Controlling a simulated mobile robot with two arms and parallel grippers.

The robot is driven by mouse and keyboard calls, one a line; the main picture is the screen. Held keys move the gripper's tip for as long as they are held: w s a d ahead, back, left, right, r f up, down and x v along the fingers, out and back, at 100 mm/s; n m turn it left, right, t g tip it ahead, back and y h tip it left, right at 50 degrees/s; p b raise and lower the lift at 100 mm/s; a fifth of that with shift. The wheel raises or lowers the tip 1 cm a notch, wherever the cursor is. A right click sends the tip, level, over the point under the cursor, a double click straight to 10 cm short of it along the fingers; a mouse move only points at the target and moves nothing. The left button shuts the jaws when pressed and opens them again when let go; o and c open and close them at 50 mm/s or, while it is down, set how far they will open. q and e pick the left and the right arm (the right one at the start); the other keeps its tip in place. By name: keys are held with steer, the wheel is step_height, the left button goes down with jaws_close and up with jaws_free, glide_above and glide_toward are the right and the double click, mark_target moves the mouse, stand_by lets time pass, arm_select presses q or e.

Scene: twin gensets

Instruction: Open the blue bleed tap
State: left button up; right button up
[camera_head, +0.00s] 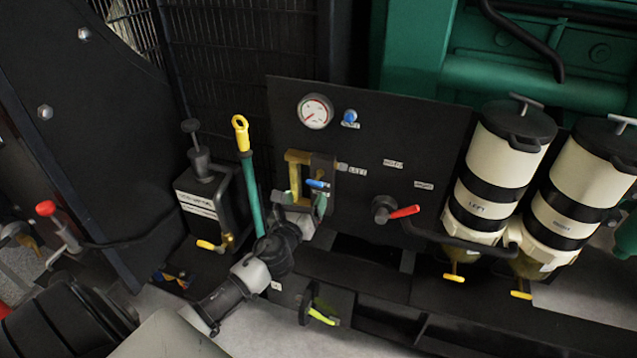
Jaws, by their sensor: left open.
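A small blue lever tap (317,184) sits on a dark block with brass-coloured parts (294,172) at the left end of the black panel. A separate blue knob (350,116) sits higher, right of the gauge, with a small label too small to read. My left gripper (302,202) is open, just below the blue lever, and its fingers point up towards it. I cannot tell whether a finger touches the lever. The gripper hides the lower part of the fitting. My right gripper does not show.
The black panel (425,148) carries a round gauge (315,112) and a red lever (404,212). Two cream canisters (490,172) (573,185) stand at right, with yellow taps below. A yellow-topped green rod (248,175) and a pump-like box (212,200) stand close left of my gripper.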

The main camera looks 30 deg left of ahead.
mark_target(313, 185)
arm_select(q)
steer(key=x, duration=0.8)
steer(key=shift+w, duration=0.2)
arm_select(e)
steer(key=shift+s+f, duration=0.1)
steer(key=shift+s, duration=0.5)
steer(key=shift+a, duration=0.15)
arm_select(q)
steer(key=shift+c, duration=0.8)
steer(key=c, duration=0.6)
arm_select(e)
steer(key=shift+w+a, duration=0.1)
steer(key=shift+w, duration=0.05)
